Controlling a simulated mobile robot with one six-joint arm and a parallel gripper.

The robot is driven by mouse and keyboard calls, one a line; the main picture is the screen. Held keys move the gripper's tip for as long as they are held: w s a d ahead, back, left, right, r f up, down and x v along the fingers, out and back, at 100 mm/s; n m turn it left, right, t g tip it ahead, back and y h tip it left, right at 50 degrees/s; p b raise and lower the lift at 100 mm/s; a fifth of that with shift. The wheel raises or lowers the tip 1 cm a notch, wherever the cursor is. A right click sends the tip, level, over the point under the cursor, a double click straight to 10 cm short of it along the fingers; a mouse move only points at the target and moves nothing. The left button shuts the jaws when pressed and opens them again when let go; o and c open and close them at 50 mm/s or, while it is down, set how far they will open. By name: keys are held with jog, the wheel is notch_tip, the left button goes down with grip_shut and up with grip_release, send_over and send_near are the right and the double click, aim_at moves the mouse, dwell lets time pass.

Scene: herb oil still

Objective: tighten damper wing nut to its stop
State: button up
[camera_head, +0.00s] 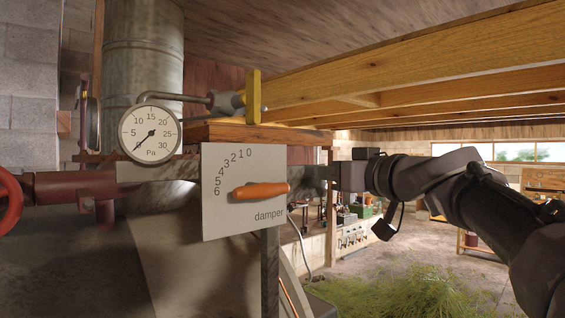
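The damper plate (222,222) is a pale panel with a 0 to 6 scale and the word "damper". Its orange handle (262,190) lies nearly level across the plate, with its left end near the 6. I cannot make out the wing nut; it may be hidden. My gripper (318,178) comes in from the right, at about the handle's height, and its end is just right of the plate's right edge. The fingertips are small, dark and partly hidden, so I cannot tell whether they hold anything or touch the plate.
A round Pa gauge (160,121) sits left of the plate, its needle near the low end. A red handwheel (8,203) is at far left. Cut herbs (400,294) cover the floor below my arm.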

jog(key=shift+d, duration=0.1)
grip_shut()
dwell(0.4)
jog(key=m+g+p, duration=0.1)
jog(key=m+p, duration=0.1)
jog(key=m, duration=0.3)
jog(key=w+d+f+m+g+y+p, duration=0.1)
jog(key=m+p, duration=0.1)
jog(key=m, duration=0.3)
jog(key=d+f+m+g+p, duration=0.1)
jog(key=m+p, duration=0.1)
jog(key=m, duration=0.4)
jog(key=shift+w+d+g+y, duration=0.1)
jog(key=shift+w+g+y, duration=0.2)
jog(key=shift+f, duration=0.15)
dwell(0.5)
